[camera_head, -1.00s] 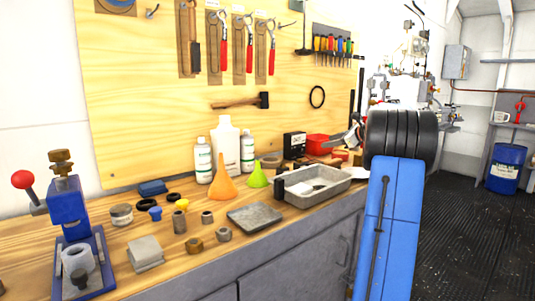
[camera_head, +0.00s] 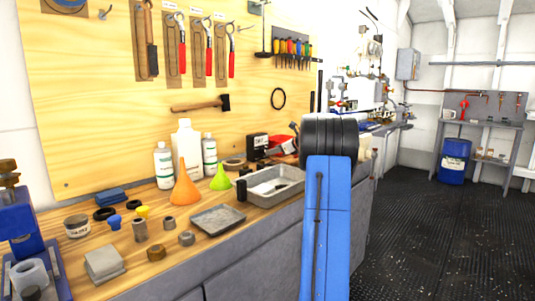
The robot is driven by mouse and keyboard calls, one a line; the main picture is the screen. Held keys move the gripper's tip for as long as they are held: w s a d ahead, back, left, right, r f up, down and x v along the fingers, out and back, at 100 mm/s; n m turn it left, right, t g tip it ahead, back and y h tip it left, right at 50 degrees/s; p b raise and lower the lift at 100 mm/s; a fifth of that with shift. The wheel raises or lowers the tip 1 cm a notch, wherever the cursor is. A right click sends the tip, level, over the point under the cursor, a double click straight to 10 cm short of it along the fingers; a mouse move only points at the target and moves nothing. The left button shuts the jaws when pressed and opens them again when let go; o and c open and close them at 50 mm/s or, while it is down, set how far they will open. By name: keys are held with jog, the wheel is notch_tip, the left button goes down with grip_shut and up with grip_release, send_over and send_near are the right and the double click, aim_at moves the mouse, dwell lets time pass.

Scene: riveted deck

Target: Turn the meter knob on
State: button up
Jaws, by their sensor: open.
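A small black box with a pale face (camera_head: 258,146), which looks like the meter, stands at the back of the wooden bench against the pegboard. Its knob is too small to make out. My blue arm with its dark ribbed joint rises in front of the bench, right of the meter. My gripper (camera_head: 294,128) is mostly hidden behind that joint; only a small dark piece shows at its left edge. It appears apart from the meter, and I see nothing held.
A red bin (camera_head: 284,144) sits right of the meter. A grey metal tray (camera_head: 272,199), green funnel (camera_head: 221,181), orange funnel (camera_head: 185,189) and white bottles (camera_head: 187,148) stand nearby on the bench. The dark floor (camera_head: 440,235) to the right is clear.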

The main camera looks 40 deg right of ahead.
aim_at(263, 152)
jog(key=shift+x, duration=3)
jog(key=c, duration=1.1)
